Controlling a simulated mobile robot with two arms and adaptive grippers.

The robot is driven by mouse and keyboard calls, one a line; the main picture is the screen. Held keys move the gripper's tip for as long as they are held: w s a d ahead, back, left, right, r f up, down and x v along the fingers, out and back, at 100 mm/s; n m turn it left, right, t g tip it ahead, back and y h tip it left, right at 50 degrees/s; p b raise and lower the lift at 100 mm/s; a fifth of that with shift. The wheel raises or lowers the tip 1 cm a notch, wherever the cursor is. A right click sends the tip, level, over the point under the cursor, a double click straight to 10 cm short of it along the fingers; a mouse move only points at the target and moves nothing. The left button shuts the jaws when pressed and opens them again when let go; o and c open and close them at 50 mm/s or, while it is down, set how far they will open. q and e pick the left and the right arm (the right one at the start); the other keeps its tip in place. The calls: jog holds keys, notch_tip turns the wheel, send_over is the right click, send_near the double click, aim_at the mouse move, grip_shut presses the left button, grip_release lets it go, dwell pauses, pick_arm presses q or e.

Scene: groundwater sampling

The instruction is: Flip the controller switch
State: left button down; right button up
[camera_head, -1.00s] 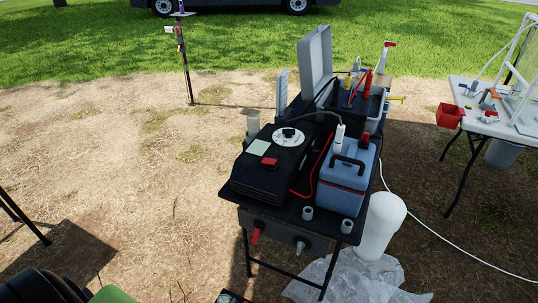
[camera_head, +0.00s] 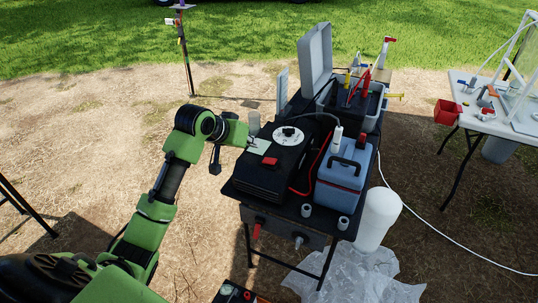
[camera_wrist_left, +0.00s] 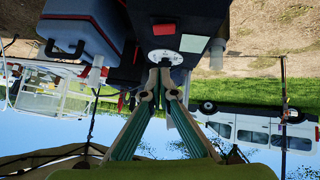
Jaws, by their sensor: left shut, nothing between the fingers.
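The controller is a black box (camera_head: 262,182) on a dark folding table. On its top are a red switch (camera_head: 270,161), a white dial (camera_head: 288,136) with a black knob, and a pale green label (camera_head: 259,147). My left gripper (camera_head: 250,141) is at the box's far left edge, by the label, apart from the red switch. In the left wrist view the fingers (camera_wrist_left: 160,69) are shut and empty, their tips close in front of the dial (camera_wrist_left: 165,57). The red switch (camera_wrist_left: 165,29) and label (camera_wrist_left: 194,43) show beyond them. Contact cannot be told.
A blue cooler (camera_head: 341,179) stands right of the controller, with a red cable between them. An open grey case (camera_head: 315,60) and a crate of tools stand behind. A white tank (camera_head: 379,218) is on the ground at right. The ground left of the table is open.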

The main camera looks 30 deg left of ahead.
pick_arm(q)
jog(key=shift+w, duration=0.1)
jog(key=p, duration=0.1)
send_over(270, 161)
jog(key=s, duration=0.2)
jog(key=f, duration=0.6)
jog(key=shift+w+a+f, duration=0.2)
jog(key=shift+a+f, duration=0.05)
jog(key=f, duration=0.2)
jog(key=f+p, duration=0.1)
jog(key=shift+w+d+f, duration=0.15)
jog(key=shift+w+d, duration=0.05)
jog(key=shift+d, duration=0.1)
jog(key=shift+f, duration=0.55)
